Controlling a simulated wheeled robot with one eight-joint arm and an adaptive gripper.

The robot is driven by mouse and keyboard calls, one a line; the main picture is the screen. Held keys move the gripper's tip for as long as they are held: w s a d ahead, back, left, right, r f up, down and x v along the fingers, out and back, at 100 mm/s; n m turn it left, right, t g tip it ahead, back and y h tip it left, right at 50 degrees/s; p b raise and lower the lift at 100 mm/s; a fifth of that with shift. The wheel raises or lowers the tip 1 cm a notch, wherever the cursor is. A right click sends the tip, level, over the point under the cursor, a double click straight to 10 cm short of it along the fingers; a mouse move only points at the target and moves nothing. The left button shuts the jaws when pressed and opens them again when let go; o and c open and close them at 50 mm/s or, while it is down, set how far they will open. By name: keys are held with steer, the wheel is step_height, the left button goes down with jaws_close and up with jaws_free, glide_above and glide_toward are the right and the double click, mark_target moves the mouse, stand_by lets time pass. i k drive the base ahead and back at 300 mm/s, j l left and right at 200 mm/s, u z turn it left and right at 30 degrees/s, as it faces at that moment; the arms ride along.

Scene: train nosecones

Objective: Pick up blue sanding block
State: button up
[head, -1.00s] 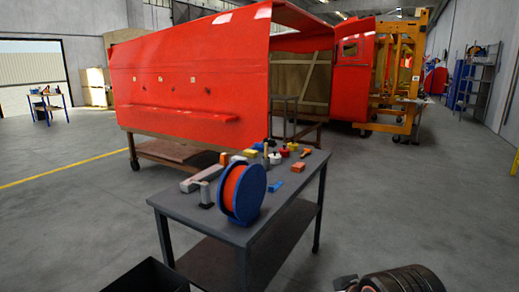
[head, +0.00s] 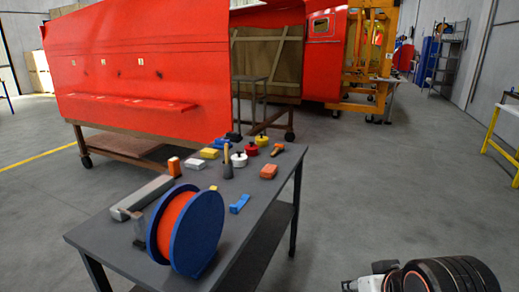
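A small blue block (head: 239,204), which looks like the blue sanding block, lies on the grey table (head: 121,240) in the head view. It is just right of the large blue spool with orange line (head: 186,230), apart from it, and nothing covers it. Only a dark ringed part of my arm and a pale joint show at the bottom right, to the right of the table. The fingers of my gripper are not in view.
An orange block (head: 268,171), a dark holder (head: 228,170), red round pots (head: 239,160), a yellow block (head: 209,153) and a long grey bar (head: 145,195) also lie on the table. The red train shell (head: 140,70) stands behind.

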mark_target(219, 144)
steer(key=i+l, duration=0.1)
steer(key=i, duration=0.55)
steer(key=i+l, duration=0.1)
steer(key=i, duration=0.55)
steer(key=i+l, duration=0.1)
steer(key=i, duration=0.6)
steer(key=i+l+u, duration=0.15)
steer(key=i+u, duration=0.3)
steer(key=i+l+u, duration=0.35)
steer(key=u, duration=0.15)
steer(key=i+l+u, duration=0.45)
